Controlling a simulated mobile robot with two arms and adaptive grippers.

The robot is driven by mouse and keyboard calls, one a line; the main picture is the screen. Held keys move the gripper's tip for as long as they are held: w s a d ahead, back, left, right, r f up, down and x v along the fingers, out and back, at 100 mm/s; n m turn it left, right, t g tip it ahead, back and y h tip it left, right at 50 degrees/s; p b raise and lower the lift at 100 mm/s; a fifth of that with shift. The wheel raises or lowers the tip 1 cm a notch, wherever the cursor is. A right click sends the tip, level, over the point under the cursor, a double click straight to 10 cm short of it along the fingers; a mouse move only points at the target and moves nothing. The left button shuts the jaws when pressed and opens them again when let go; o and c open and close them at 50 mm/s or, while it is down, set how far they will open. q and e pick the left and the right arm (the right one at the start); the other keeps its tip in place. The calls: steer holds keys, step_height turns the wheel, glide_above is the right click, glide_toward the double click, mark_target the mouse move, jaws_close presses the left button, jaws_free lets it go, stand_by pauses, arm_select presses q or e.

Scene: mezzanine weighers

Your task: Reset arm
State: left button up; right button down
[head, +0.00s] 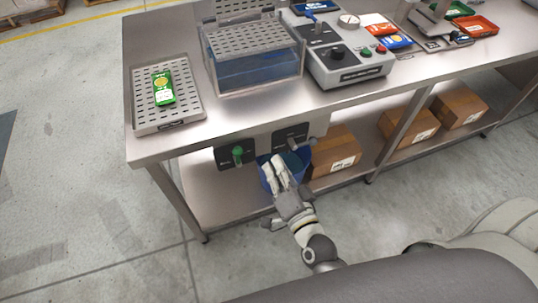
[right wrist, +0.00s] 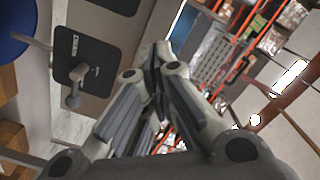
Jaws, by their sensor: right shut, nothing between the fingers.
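My right gripper (head: 275,164) is in front of the workbench's front edge, just below two control panels. It is shut and empty. In the right wrist view its fingertips (right wrist: 155,58) meet, with nothing between them. The panel with a grey lever (head: 293,142) is just above and to the right of the fingers. The panel with a green knob (head: 238,154) is to their left. The wrist view shows a grey lever (right wrist: 74,88) on a dark plate, apart from the fingers. My left gripper is not in view.
The steel workbench (head: 195,135) holds a perforated tray (head: 142,112) with a green packet (head: 163,88), a water tank (head: 255,72) and a control box (head: 348,72). A blue bin (head: 266,179) is behind the gripper. Cardboard boxes (head: 336,150) stand on the lower shelf.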

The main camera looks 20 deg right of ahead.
steer(key=s+f+n+g, duration=0.3)
steer(key=s+f, duration=0.1)
steer(key=f, duration=0.7)
steer(key=s+f+n+g, duration=0.2)
steer(key=s+f+g, duration=0.15)
steer(key=f, duration=0.75)
steer(key=s+f+n+g, duration=0.3)
steer(key=s+f, duration=0.2)
steer(key=f, duration=0.6)
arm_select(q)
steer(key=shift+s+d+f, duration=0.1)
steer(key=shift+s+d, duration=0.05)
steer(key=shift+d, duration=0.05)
arm_select(e)
steer(key=s+d+f+n+g, duration=0.2)
steer(key=s+d+f+g, duration=0.1)
steer(key=s+f, duration=0.5)
steer(key=s+d+f+n+g+h, duration=0.1)
steer(key=s+d+f+g, duration=0.3)
steer(key=s, duration=1)
step_height(320, 180, down, 4)
steer(key=shift+s+d+r+n+h, duration=0.15)
steer(key=shift+s+d+n+h, duration=0.15)
steer(key=shift+d+n, duration=0.65)
